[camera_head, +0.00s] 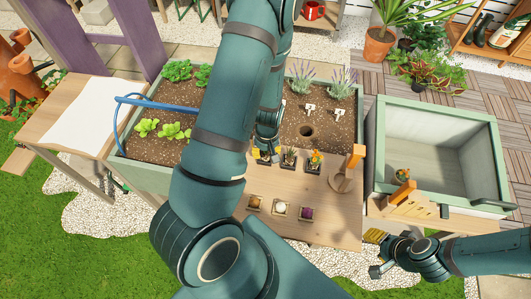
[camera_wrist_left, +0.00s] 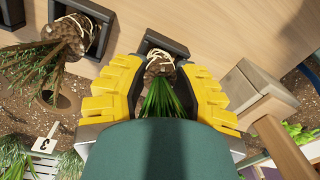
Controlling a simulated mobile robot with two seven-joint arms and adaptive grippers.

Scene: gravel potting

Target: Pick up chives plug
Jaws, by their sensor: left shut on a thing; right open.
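The chives plug (camera_wrist_left: 160,72) shows in the left wrist view as a brown root ball tied with pale string, with long green leaves. My left gripper (camera_wrist_left: 166,92) has its yellow fingers on either side and is shut on it. The plug is at a square black pot (camera_wrist_left: 160,42); I cannot tell whether it is clear of it. In the head view my left gripper (camera_head: 263,155) is at the left end of a row of plugs, and the chives are mostly hidden. My right gripper (camera_head: 377,255) is open and empty, low at the right.
Two other plugs (camera_head: 289,157) (camera_head: 315,160) stand right of the left gripper. Three small square containers (camera_head: 280,208) sit nearer on the wooden table (camera_head: 335,225). Behind is a soil planter with a hole (camera_head: 306,131), lavender and lettuce. A grey-green bin (camera_head: 430,130) stands at the right.

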